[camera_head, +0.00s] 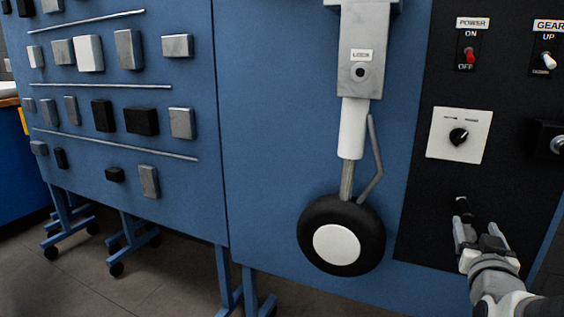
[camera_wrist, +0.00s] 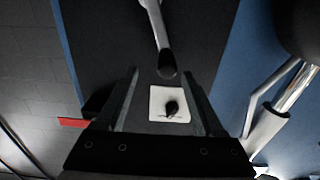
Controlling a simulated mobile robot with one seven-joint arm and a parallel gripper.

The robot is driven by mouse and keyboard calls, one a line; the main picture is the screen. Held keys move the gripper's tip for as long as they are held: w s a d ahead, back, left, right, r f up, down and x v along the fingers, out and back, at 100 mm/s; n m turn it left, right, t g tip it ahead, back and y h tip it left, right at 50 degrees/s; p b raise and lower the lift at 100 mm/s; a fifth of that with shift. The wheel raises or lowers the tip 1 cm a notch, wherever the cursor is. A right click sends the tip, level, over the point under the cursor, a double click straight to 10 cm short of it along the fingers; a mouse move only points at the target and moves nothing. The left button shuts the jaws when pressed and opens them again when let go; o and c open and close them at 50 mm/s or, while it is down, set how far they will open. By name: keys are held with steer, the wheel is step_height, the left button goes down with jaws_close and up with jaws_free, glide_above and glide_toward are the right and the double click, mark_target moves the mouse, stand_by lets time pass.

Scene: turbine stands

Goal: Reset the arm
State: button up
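My gripper (camera_head: 477,226) is at the lower right in the head view, in front of the black control panel (camera_head: 415,225). Its two fingers are spread apart, and the wrist view shows the open gap (camera_wrist: 161,76) with nothing clamped in it. A lever with a black rounded end (camera_head: 463,207) is just beyond the fingertips. In the wrist view the lever (camera_wrist: 158,30) comes down from the top edge, its black end in line with the gap. I cannot tell whether the fingers touch it.
A white plate with a black knob (camera_head: 457,137) sits above my gripper; POWER (camera_head: 469,56) and GEAR (camera_head: 547,60) switches are higher. A landing-gear leg with a wheel (camera_head: 343,235) stands out left of my gripper. A blue board with blocks (camera_head: 110,190) is farther left.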

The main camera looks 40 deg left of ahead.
steer(key=shift+s+d, duration=0.1)
steer(key=shift+s, duration=0.45)
steer(key=s+d+f+m+g+h, duration=0.15)
steer(key=s+d+g, duration=0.35)
steer(key=s, duration=0.5)
steer(key=s+d+f+m+g+h, duration=0.1)
steer(key=s+d+g+h, duration=0.15)
steer(key=s+d, duration=0.6)
steer(key=s+d+f+m+g+h, duration=0.15)
steer(key=s+d+g, duration=0.3)
steer(key=s, duration=0.75)
step_height(320, 180, up, 26)
steer(key=w+p, duration=0.1)
steer(key=p, duration=2.5)
steer(key=shift+d+n, duration=0.2)
steer(key=shift+n, duration=0.2)
steer(key=shift+a+y, duration=0.15)
steer(key=shift+y, duration=0.1)
